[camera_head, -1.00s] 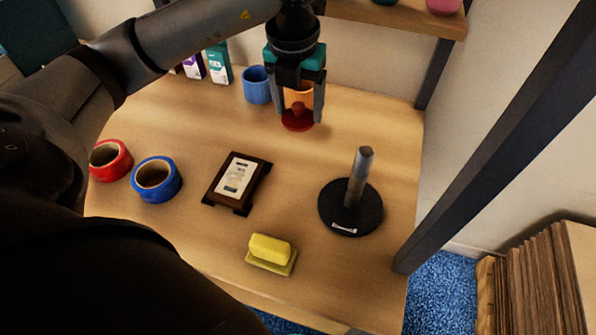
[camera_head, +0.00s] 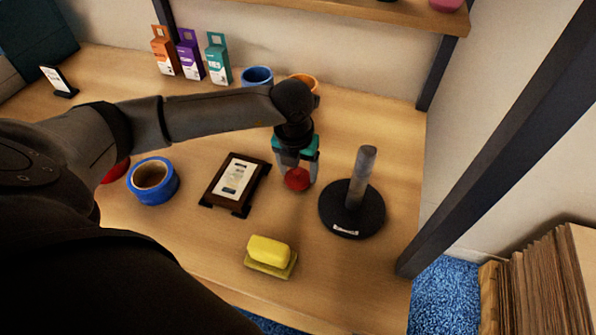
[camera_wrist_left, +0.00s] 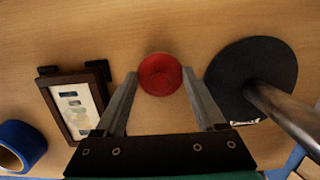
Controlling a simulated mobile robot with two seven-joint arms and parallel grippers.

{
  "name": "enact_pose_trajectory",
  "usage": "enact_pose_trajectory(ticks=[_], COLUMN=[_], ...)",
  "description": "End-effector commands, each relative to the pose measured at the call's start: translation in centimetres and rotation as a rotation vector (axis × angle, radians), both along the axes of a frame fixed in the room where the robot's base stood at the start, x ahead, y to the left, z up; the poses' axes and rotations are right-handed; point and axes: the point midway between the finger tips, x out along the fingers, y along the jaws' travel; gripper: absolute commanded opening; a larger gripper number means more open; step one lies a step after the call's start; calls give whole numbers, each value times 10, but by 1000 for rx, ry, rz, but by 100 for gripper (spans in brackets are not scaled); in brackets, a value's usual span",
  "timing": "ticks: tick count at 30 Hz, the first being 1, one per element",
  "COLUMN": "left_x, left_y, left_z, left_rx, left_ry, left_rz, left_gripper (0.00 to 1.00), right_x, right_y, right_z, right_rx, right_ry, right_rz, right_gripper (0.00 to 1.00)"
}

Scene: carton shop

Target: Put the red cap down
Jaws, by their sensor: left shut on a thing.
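The red cap (camera_head: 297,179) is between the fingertips of my left gripper (camera_head: 296,172), which is shut on it. In the left wrist view the round red cap (camera_wrist_left: 160,75) sits between the two finger ends of the left gripper (camera_wrist_left: 160,82), with bare wood beyond it. It is over the table (camera_head: 330,262), between the framed card and the black stand; whether it touches the tabletop I cannot tell. My right gripper is not in view.
A black round stand with a grey post (camera_head: 352,208) is close on the right. A framed card (camera_head: 236,185) is close on the left. A yellow block on a dish (camera_head: 270,255) lies in front.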

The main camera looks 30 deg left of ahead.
Motion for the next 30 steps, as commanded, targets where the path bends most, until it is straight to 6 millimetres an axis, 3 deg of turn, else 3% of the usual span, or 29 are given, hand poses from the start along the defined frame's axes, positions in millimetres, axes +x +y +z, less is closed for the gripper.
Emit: enact_pose_trajectory(ticks=[2, 12, 13, 20, 30], left_x=[0, 0, 0, 0, 0], left_y=[0, 0, 0, 0, 0], left_z=[-9, -12, -11, -11, -6], left_rx=[0, -1, -1, -1, -1], left_ry=[0, -1, -1, -1, -1], left_rz=[0, 0, 0, 0, 0], left_gripper=[19, 19, 74, 100, 100], right_x=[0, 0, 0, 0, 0], right_y=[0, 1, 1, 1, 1], right_z=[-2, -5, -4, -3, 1], right_rx=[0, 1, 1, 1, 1], right_ry=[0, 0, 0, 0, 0], right_rz=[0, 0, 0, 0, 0], right_gripper=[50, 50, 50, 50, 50])
